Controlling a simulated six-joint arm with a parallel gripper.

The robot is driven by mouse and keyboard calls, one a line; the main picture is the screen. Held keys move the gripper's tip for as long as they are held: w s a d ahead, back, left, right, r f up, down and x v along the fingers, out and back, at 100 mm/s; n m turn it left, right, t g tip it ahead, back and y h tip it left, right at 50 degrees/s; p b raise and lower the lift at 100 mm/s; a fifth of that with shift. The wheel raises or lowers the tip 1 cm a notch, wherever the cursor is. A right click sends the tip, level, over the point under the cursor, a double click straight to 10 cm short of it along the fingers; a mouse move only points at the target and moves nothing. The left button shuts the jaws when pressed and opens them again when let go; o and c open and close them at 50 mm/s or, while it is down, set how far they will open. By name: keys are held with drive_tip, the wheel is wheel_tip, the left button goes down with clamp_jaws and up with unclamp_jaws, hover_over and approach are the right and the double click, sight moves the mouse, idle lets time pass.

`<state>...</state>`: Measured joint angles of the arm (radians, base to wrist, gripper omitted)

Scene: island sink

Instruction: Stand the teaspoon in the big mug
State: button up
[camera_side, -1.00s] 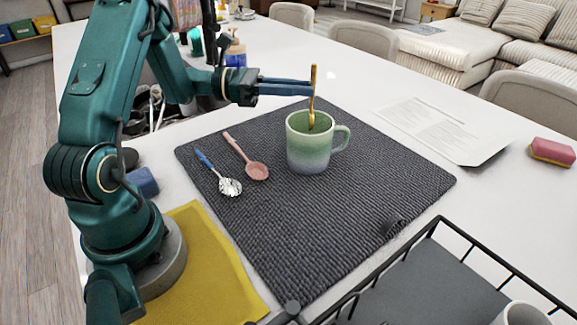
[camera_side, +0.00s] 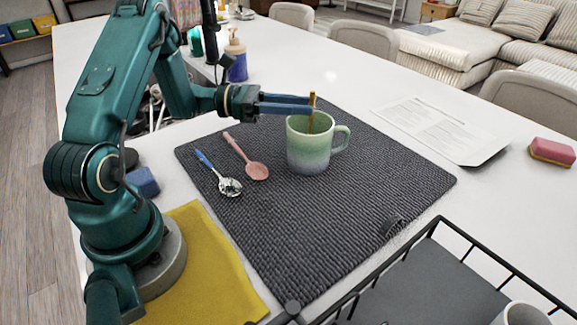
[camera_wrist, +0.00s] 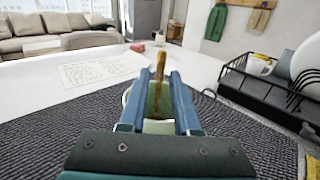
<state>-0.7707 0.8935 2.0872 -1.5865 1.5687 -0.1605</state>
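The big mug (camera_side: 308,152), green above and bluish below, stands upright on the dark mat with its handle to the right. The gold teaspoon (camera_side: 312,112) is upright, its lower part inside the mug and its upper end above the rim. My gripper (camera_side: 310,104) is at rim height with its blue fingers reaching to the spoon. The mug (camera_wrist: 128,97) is mostly hidden behind the fingers there. The spoon's lower end is hidden in the mug.
The dark mat (camera_side: 330,220) also holds a pink spoon (camera_side: 250,162) and a blue-handled slotted spoon (camera_side: 222,180) left of the mug. A black dish rack (camera_side: 440,270) is at front right. Paper (camera_side: 440,128) and a pink sponge (camera_side: 552,150) lie to the right.

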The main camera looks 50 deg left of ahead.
drive_tip(key=shift+o, duration=0.7)
drive_tip(key=v, duration=0.5)
drive_tip(key=shift+s, duration=0.1)
idle(0.4)
